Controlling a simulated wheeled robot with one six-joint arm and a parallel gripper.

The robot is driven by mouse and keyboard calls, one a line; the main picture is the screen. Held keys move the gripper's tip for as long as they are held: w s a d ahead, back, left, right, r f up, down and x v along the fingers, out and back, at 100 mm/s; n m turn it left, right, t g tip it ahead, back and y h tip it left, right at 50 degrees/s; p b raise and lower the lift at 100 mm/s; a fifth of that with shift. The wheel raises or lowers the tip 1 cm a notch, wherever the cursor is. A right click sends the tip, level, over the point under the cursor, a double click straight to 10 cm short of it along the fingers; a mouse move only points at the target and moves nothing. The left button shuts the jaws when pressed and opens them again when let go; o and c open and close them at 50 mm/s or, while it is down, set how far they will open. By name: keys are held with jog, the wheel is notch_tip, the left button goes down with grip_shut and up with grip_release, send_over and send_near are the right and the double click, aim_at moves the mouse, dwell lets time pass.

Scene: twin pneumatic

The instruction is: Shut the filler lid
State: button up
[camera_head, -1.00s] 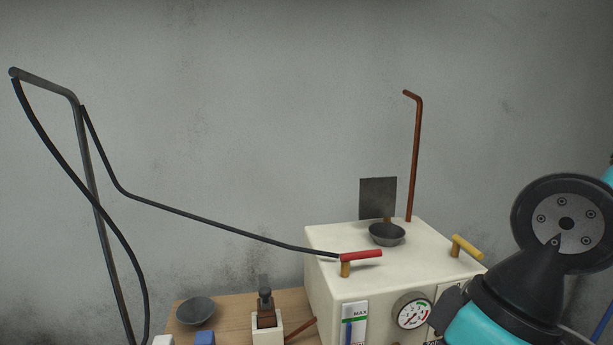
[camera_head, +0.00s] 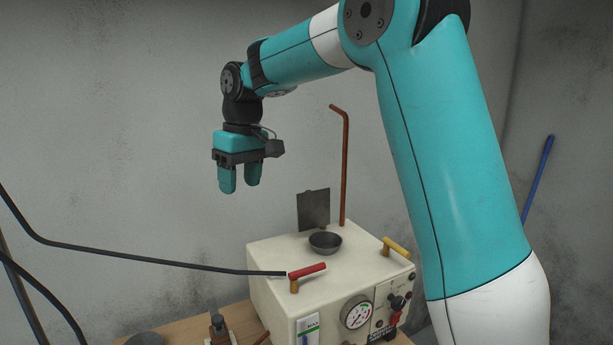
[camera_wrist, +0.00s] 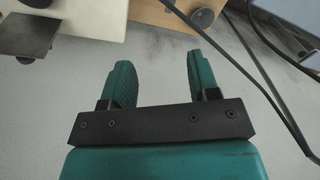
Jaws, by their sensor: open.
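The filler lid (camera_head: 314,209) is a dark grey square plate. It stands upright, open, behind the dark round filler bowl (camera_head: 325,242) on top of the cream machine (camera_head: 275,255). In the wrist view the lid (camera_wrist: 28,36) shows as a grey plate at the upper left. My gripper (camera_head: 240,186) is open and empty, fingers pointing down, in the air above and to the left of the lid. Its two teal fingers (camera_wrist: 156,80) stand apart in the wrist view with nothing between them.
A red-handled lever (camera_head: 307,271) with a black hose and a yellow-handled lever (camera_head: 397,246) are on the machine top. A tall copper pipe (camera_head: 345,165) rises just right of the lid. A gauge (camera_head: 358,312) is on the front. The wall (camera_head: 150,120) stands behind.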

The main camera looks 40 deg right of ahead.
jog(key=w+d+r+m+p, duration=0.35)
jog(key=w+d, duration=0.35)
jog(key=d, duration=0.5)
jog(key=r+m+p, duration=0.1)
jog(key=m+p, duration=0.1)
send_over(311, 208)
jog(key=w+d, duration=0.2)
jog(key=w, duration=0.1)
jog(key=shift+g+h, duration=0.4)
notch_tip(311, 208, down, 16)
jog(key=p, duration=0.3)
jog(key=shift+f+p, duration=0.1)
jog(key=shift+p, duration=0.2)
grip_shut()
